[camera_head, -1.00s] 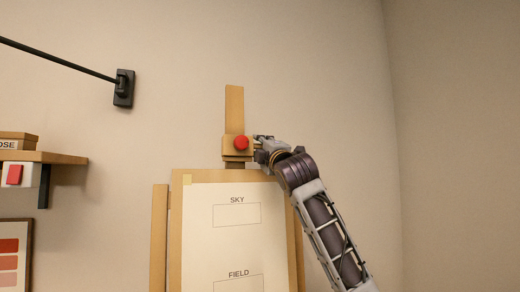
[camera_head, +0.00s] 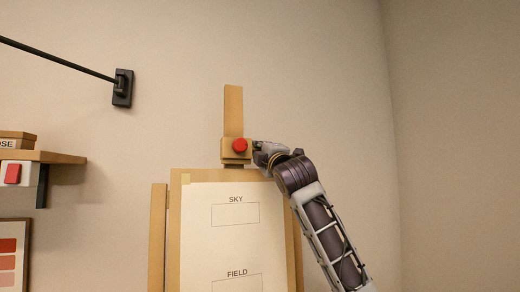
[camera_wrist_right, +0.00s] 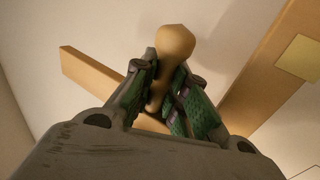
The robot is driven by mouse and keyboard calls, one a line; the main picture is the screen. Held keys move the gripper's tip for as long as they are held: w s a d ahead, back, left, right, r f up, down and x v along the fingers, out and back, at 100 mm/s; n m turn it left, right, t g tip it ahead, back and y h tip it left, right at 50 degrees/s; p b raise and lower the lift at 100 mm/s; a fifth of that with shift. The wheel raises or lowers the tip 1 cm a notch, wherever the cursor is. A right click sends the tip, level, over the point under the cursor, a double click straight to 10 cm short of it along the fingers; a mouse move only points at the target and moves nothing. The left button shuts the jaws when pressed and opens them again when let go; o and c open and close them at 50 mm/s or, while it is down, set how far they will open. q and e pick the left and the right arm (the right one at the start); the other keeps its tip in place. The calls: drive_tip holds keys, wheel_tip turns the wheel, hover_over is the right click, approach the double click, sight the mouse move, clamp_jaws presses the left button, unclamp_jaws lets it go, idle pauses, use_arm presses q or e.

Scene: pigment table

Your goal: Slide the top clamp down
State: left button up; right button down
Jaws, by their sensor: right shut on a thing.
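The top clamp (camera_head: 228,157) is a wooden block with a red knob (camera_head: 240,146) on its front. It sits on the upright wooden mast (camera_head: 233,108) of the easel, just above the top edge of the board (camera_head: 262,175), with a small gap showing. My right gripper (camera_head: 256,146) is at the clamp's right side. In the right wrist view my right gripper (camera_wrist_right: 170,95) is shut on a tan rounded handle (camera_wrist_right: 174,45) that appears to belong to the clamp. The clamp's block is mostly hidden there behind the fingers. My left gripper is out of view.
A sheet (camera_head: 235,245) marked SKY and FIELD is on the board. On the left are a shelf (camera_head: 60,157) with a box and a red switch, and a black wall bracket (camera_head: 122,88) with a rod. The wall around the mast's top is clear.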

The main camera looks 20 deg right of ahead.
wheel_tip(320, 180, down, 2)
drive_tip(key=shift+s+f+b, duration=0.1)
drive_tip(key=shift+f+b, duration=0.15)
drive_tip(key=shift+b, duration=0.15)
drive_tip(key=c, duration=1.5)
unclamp_jaws()
drive_tip(key=shift+o, duration=0.4)
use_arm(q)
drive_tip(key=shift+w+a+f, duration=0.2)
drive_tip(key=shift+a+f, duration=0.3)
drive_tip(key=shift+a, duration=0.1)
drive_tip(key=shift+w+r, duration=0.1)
use_arm(e)
drive_tip(key=shift+r, duration=0.15)
